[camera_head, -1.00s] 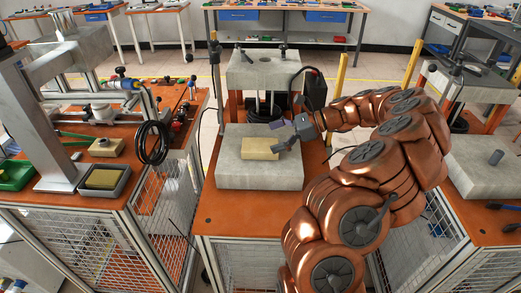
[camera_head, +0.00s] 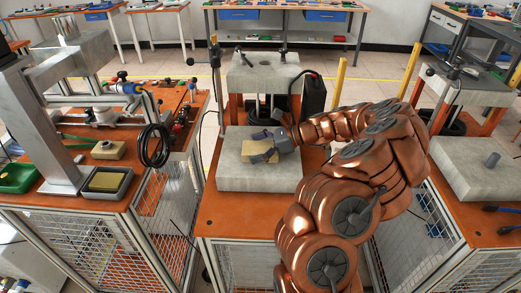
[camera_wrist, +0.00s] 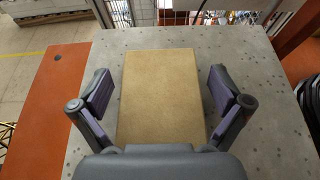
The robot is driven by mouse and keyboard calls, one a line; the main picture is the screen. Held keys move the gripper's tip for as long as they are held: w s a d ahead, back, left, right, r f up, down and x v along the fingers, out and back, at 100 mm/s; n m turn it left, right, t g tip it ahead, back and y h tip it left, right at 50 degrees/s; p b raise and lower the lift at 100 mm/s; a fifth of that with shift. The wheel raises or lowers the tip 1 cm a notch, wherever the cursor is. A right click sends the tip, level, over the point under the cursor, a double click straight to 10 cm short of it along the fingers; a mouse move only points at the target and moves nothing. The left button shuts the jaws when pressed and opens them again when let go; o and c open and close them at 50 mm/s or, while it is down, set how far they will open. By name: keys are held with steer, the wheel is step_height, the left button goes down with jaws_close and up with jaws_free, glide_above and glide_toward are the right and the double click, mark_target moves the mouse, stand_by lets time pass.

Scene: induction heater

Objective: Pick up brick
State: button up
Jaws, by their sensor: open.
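The brick (camera_head: 252,155) is a tan rectangular block lying flat on the grey concrete slab (camera_head: 235,178) of the middle workstation. In the wrist view the brick (camera_wrist: 161,97) lies lengthwise between the two fingers. My gripper (camera_head: 263,146) is over the brick, and its fingers partly hide the brick in the head view. In the wrist view my gripper (camera_wrist: 162,95) is open, with one finger on each side of the brick and a visible gap on both sides. The near end of the brick is hidden by the gripper body.
An upper concrete block (camera_head: 262,72) with handles stands behind the slab. A black box (camera_head: 313,92) is at its right. A left workstation holds another yellowish block (camera_head: 108,150) and a grey tray (camera_head: 106,187). The orange tabletop (camera_head: 240,222) in front of the slab is clear.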

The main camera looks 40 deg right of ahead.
steer(key=shift+c, duration=0.3)
steer(key=c, duration=1.3)
steer(key=shift+o, duration=0.2)
steer(key=shift+r, duration=0.1)
